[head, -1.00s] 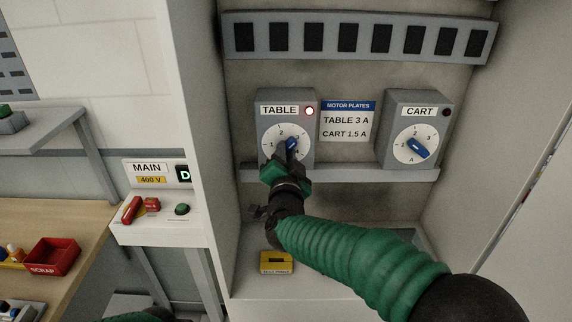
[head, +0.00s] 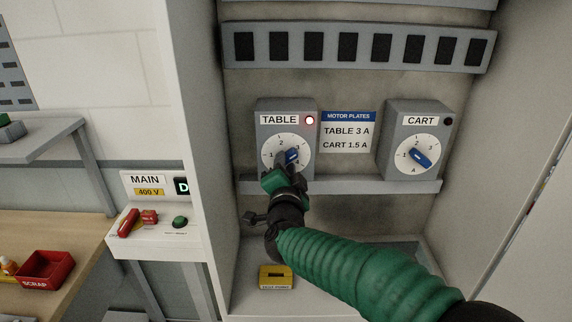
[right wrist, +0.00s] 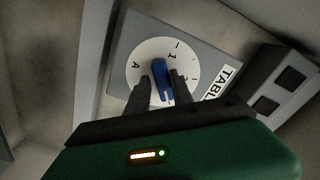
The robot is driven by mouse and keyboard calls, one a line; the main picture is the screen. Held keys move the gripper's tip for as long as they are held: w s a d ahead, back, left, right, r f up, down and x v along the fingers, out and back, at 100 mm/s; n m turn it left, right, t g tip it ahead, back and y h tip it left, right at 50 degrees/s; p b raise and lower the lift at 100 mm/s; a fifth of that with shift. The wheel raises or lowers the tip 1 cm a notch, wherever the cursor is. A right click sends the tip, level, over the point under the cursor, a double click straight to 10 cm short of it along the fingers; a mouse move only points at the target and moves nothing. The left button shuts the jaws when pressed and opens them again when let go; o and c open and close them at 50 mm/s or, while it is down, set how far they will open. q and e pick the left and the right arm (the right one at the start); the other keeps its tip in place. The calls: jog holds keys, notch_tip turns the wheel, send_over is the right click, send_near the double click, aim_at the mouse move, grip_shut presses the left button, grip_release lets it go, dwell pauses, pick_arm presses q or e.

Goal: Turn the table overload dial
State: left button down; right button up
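The table overload dial (head: 272,154) is a white numbered disc on a grey box labelled TABLE, with a lit red lamp (head: 310,120). Its blue knob (head: 292,156) points up and to the right in the head view. My right gripper (head: 285,167) is at the dial and hides its lower part. In the right wrist view, the fingers (right wrist: 162,88) stand either side of the blue knob (right wrist: 161,76), with a narrow gap on the left. Contact on the right is unclear. My left gripper is not in view.
The CART dial (head: 415,154) sits to the right, past the motor plates sign (head: 348,132) reading TABLE 3 A, CART 1.5 A. A ledge (head: 380,187) runs below the boxes. A yellow block (head: 277,277) lies on the cabinet floor. The MAIN panel (head: 150,215) is outside, left.

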jog(key=shift+o, duration=1.4)
jog(key=shift+w, duration=0.1)
jog(key=shift+r, duration=0.1)
jog(key=s+b, duration=0.2)
jog(key=s, duration=1.4)
jog(key=shift+s+b, duration=0.3)
jog(key=shift+s, duration=0.05)
